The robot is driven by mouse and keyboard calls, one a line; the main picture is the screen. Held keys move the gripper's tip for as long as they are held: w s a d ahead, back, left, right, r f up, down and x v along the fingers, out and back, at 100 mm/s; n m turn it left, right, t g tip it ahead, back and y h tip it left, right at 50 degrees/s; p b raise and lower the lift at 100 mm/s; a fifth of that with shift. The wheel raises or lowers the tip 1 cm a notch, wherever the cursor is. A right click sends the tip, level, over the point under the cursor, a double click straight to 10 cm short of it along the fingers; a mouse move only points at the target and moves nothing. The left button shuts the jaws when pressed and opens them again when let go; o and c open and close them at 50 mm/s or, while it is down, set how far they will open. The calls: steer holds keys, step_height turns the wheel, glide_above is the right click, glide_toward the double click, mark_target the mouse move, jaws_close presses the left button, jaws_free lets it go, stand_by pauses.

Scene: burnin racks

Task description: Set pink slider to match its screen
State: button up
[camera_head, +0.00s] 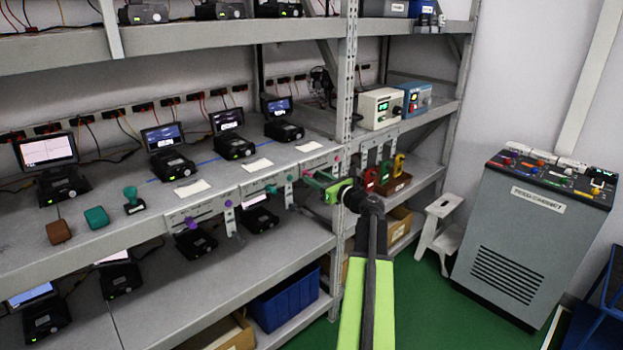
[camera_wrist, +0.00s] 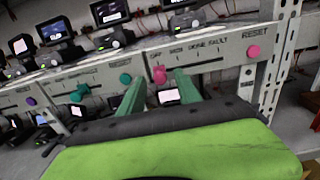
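The pink slider knob (camera_wrist: 158,74) sits at the left part of its grey panel (camera_wrist: 205,50), below the OFF end of the printed scale; other labels include DONE and FAULT. A pink RESET button (camera_wrist: 253,51) is at the panel's right. My gripper (camera_wrist: 159,80) is open, its green fingers on either side of the pink knob in the picture; I cannot tell whether they touch it. In the head view my gripper (camera_head: 318,180) is at the shelf's front edge by that panel. The small screen (camera_head: 277,107) above shows blue, its text unreadable.
Teal (camera_head: 271,189) and purple (camera_head: 192,223) slider knobs are on panels to the left. A shelf post (camera_head: 346,100) stands just right of the pink panel. A grey cabinet (camera_head: 530,235) and a white step stool (camera_head: 438,225) are at right.

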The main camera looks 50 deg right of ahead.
steer(key=shift+w+d, duration=0.1)
steer(key=shift+w, duration=0.8)
jaws_close()
stand_by(0.8)
